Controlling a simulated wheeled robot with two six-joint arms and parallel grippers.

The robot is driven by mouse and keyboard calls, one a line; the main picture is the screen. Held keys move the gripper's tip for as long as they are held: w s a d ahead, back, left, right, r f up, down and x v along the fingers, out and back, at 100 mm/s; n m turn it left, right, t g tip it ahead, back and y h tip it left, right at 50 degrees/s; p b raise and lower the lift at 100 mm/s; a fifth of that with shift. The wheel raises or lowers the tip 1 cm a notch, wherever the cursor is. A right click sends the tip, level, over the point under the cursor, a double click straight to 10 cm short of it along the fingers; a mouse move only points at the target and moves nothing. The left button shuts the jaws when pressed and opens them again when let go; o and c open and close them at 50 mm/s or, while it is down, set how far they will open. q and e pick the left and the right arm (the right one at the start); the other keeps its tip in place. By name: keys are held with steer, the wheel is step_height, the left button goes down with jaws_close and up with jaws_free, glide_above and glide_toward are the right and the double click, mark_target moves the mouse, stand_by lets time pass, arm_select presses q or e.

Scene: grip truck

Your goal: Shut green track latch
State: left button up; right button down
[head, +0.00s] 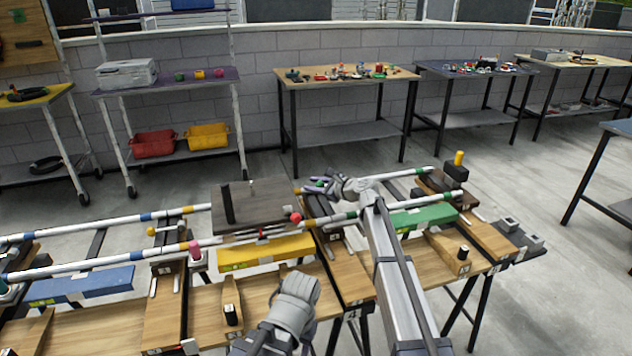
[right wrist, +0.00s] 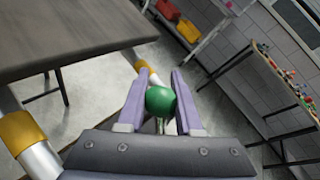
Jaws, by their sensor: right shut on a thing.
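A green round knob (right wrist: 160,101) on a thin stem, which looks like the green track latch's handle, sits between the purple fingers of my right gripper (right wrist: 158,98) in the right wrist view. The fingers are shut on it. In the head view my right gripper (head: 314,186) points left beside the dark platform, and I cannot make out the knob there. A green panel (head: 425,217) lies under the rails to the right of my right arm. A grey arm link of mine shows at the bottom middle, but my left gripper's fingers are not in view.
A dark flat platform (head: 245,207) stands just left of my right gripper. A red knob (head: 296,217), a pink knob (head: 194,248) and a yellow panel (head: 262,254) lie nearby. White rails (head: 100,262) run along the wooden bench. Clear floor separates it from the back tables.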

mark_target(323, 185)
steer(key=shift+f, duration=0.1)
stand_by(0.4)
steer(key=c, duration=0.6)
jaws_free()
steer(key=p+v, duration=0.2)
steer(key=v, duration=0.5)
steer(key=shift+s, duration=0.2)
steer(key=shift+s+d, duration=0.15)
steer(key=shift+d, duration=0.05)
